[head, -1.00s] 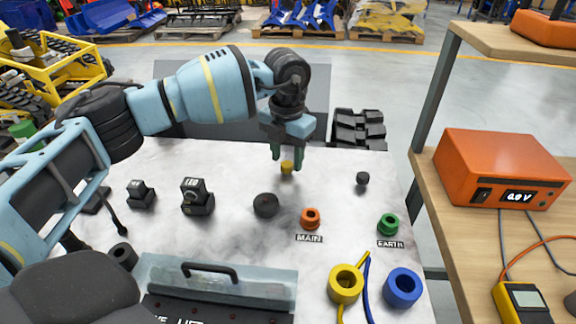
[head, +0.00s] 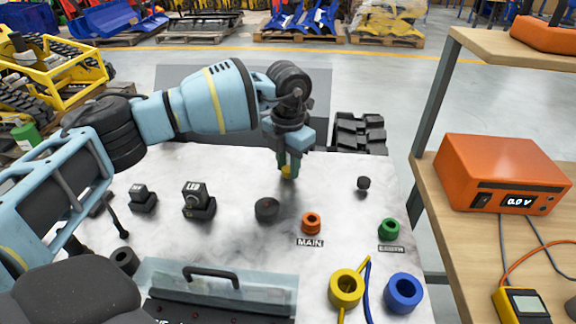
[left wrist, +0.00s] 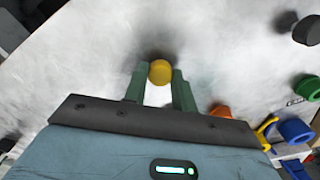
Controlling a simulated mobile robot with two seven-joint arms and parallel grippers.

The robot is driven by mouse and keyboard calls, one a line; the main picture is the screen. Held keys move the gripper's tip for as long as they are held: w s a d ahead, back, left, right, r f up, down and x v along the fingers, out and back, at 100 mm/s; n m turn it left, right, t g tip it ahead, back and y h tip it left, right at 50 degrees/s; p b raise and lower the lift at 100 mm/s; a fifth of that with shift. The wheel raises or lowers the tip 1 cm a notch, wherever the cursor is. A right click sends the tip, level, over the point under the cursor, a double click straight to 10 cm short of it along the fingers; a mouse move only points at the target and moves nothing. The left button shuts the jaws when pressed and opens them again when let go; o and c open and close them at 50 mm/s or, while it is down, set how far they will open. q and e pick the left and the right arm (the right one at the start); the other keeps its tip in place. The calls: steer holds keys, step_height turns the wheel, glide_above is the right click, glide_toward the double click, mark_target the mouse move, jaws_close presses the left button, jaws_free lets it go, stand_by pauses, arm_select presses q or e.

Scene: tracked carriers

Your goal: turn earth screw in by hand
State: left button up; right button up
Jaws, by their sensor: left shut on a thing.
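My left gripper (head: 288,171) is shut on a small yellow knob-like piece (head: 287,172) standing on the white marbled table, toward its back edge. In the left wrist view the yellow piece (left wrist: 160,72) sits between the tips of the green fingers (left wrist: 158,80). Whether this piece is the earth screw I cannot tell. A green ring-shaped socket (head: 388,229) stands at the table's right side, by the label EARTH (head: 391,249). An orange ring-shaped socket (head: 311,223) stands by the label MAIN (head: 310,242). My right gripper is not in view.
A black disc (head: 266,209) and a small black knob (head: 363,183) stand on the table. Yellow (head: 334,289) and blue (head: 391,292) rings lie at the front right. Black switch blocks (head: 199,207) are at left. A shelf with an orange 0.0 V meter (head: 495,180) borders the right.

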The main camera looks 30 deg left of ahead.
arm_select(q)
steer(key=m+p, duration=0.1)
steer(key=m, duration=0.5)
steer(key=shift+m, duration=1)
steer(key=m, duration=0.2)
steer(key=shift+m+p, duration=0.3)
steer(key=m, duration=0.6)
steer(key=shift+m, duration=0.4)
steer(key=shift+m, duration=0.3)
